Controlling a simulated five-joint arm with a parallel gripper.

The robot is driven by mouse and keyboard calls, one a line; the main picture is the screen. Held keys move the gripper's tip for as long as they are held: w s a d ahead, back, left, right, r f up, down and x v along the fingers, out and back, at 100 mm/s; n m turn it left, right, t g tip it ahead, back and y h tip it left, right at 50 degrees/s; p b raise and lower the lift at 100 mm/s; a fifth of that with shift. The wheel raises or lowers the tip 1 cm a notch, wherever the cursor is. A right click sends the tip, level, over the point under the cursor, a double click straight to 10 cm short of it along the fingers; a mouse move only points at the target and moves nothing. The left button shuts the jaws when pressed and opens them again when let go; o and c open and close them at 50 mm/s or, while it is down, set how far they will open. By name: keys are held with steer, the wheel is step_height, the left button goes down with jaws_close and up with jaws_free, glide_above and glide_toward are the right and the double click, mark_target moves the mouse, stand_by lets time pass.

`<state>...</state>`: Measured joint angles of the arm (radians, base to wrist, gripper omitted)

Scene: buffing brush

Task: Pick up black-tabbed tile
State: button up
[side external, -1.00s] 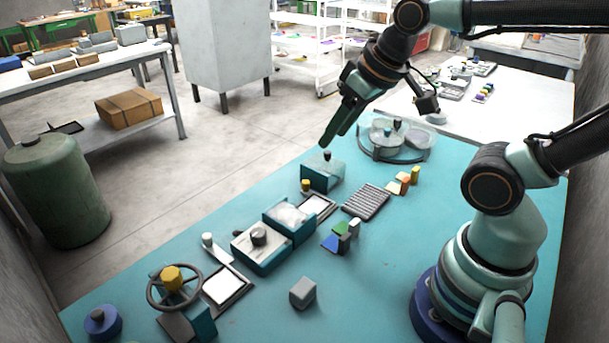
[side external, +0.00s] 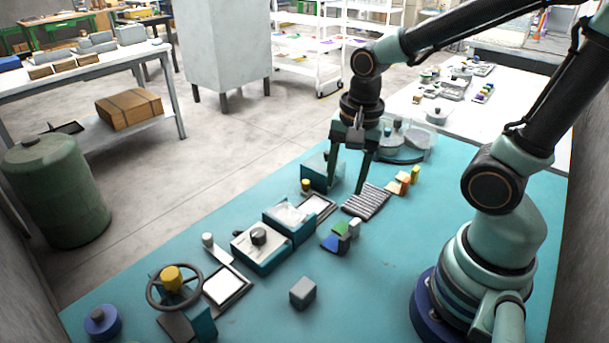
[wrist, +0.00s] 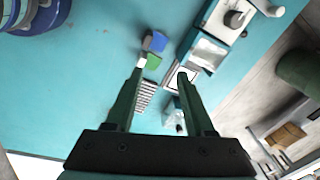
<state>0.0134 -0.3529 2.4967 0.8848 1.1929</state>
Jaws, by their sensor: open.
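A blue tile (side external: 331,243) lies on the teal table with a dark upright tab (side external: 343,231) at its right; this is the darkest tab I can make out. A green tile (side external: 340,228) with a paler grey tab (side external: 354,226) lies right behind it. In the wrist view the blue tile (wrist: 158,42) and green tile (wrist: 154,61) show just beyond the fingertips. My gripper (side external: 347,189) is open and empty, pointing down. In the side view its fingers appear behind the tiles, near the ridged rack.
The ridged grey rack (side external: 367,203) and a teal box (side external: 315,173) are close to my fingers. Orange and yellow pieces (side external: 404,184) stand to the right. The table right of the tiles is clear.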

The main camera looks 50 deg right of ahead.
mark_target(346, 235)
steer(key=f+m, duration=0.1)
steer(key=f, duration=0.2)
steer(key=s+f+m+g, duration=0.1)
steer(key=f+m, duration=0.1)
steer(key=f, duration=0.1)
steer(key=f+m, duration=0.1)
steer(key=f, duration=0.2)
steer(key=shift+s+f, duration=0.2)
steer(key=shift+f, duration=0.05)
steer(key=shift+s+f, duration=0.15)
steer(key=shift+f, duration=2.4)
steer(key=shift+c, duration=0.3)
jaws_close()
